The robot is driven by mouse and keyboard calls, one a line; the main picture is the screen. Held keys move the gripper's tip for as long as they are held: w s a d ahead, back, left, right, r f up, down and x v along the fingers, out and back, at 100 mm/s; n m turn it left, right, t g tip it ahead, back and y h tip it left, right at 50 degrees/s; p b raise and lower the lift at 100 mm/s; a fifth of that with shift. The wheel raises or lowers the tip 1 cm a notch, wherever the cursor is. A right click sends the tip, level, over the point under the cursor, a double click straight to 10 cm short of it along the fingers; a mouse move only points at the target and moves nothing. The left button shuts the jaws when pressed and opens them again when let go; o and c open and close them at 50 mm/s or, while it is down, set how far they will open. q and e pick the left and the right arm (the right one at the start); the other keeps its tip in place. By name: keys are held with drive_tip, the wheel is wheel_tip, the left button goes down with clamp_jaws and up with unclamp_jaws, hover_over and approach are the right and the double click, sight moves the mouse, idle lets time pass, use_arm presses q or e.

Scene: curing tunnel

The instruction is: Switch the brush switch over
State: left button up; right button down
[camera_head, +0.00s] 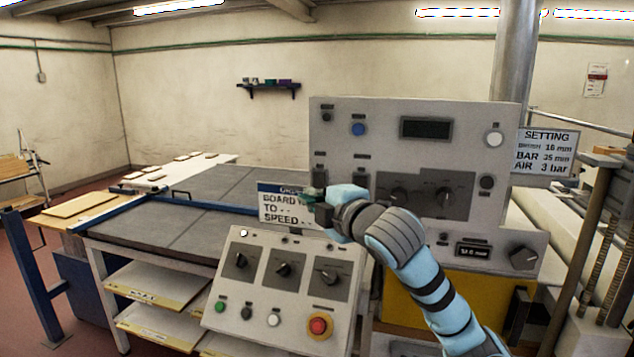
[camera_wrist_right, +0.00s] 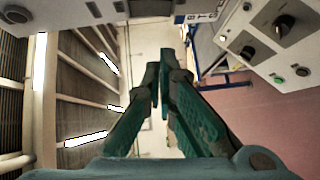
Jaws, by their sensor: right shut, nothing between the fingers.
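The sloped grey console (camera_head: 222,310) carries three black rotary switches: left (camera_head: 241,260), middle (camera_head: 283,269) and right (camera_head: 329,277). Their labels are too small to read, so I cannot tell which is the brush switch. The upright grey panel (camera_head: 410,160) behind has two more dark rotary switches (camera_head: 398,196) (camera_head: 444,203). My right gripper (camera_head: 312,197) is in front of the upright panel's lower left, above the console, apart from the switches. In the wrist view its fingers (camera_wrist_right: 162,82) are shut and empty. The console (camera_wrist_right: 285,55) shows there at upper right. My left gripper is out of view.
The console's lower row has a green button (camera_head: 220,307), a white button (camera_head: 273,320) and a red stop button (camera_head: 318,325). A "BOARD TO SPEED" sign (camera_head: 280,207) stands behind the console, partly covered by my gripper. A grey conveyor table (camera_head: 190,215) lies left.

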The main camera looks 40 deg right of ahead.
sight(319, 182)
drive_tip(key=w+d, duration=0.3)
drive_tip(key=shift+d+f, duration=0.3)
drive_tip(key=shift+f, duration=0.05)
drive_tip(key=shift+w, duration=0.1)
